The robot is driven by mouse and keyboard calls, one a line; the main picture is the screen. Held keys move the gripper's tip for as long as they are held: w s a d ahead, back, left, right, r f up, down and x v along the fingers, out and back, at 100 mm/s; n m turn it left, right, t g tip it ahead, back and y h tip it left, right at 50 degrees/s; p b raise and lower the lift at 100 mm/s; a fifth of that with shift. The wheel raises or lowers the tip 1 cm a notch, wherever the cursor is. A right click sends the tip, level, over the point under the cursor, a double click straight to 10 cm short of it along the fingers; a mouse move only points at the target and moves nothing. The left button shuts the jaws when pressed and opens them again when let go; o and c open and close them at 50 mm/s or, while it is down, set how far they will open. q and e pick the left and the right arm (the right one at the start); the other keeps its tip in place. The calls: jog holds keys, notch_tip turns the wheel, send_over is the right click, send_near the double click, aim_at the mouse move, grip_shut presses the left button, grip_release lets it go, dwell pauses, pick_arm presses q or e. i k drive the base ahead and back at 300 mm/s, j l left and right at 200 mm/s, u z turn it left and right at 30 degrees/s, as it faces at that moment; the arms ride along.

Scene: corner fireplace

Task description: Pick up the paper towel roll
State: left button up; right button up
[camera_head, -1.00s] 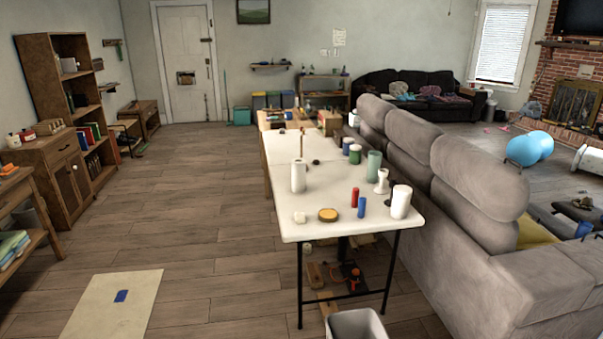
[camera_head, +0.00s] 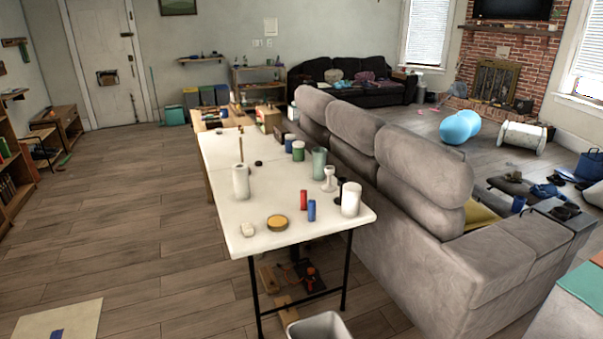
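Two white cylinders that could be a paper towel roll stand upright on the white folding table (camera_head: 300,228). One, a taller and narrower white roll (camera_head: 241,183), stands near the table's left edge. The other, a wider white cylinder (camera_head: 351,199), stands near the right front corner, with a dark object just behind it. I cannot tell for sure which is the paper towel roll. Neither of my grippers is in view, and nothing touches either cylinder.
A red can (camera_head: 303,200), a blue can (camera_head: 311,210), a yellow-topped round tin (camera_head: 277,223) and a green cylinder (camera_head: 319,163) share the table. A grey sofa (camera_head: 420,200) lines its right side. A bin (camera_head: 319,326) stands in front. The wooden floor (camera_head: 130,220) at left is open.

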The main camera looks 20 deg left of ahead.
aim_at(239, 171)
jog(key=i+j+z, duration=0.15)
jog(key=j, duration=0.3)
jog(key=i+j+z, duration=0.1)
jog(key=j, duration=0.3)
jog(key=i+j+z, duration=0.15)
jog(key=j, duration=0.35)
jog(key=i+j+z, duration=0.15)
jog(key=j, duration=0.3)
jog(key=i+j+z, duration=0.15)
jog(key=j, duration=0.35)
jog(key=k, duration=0.05)
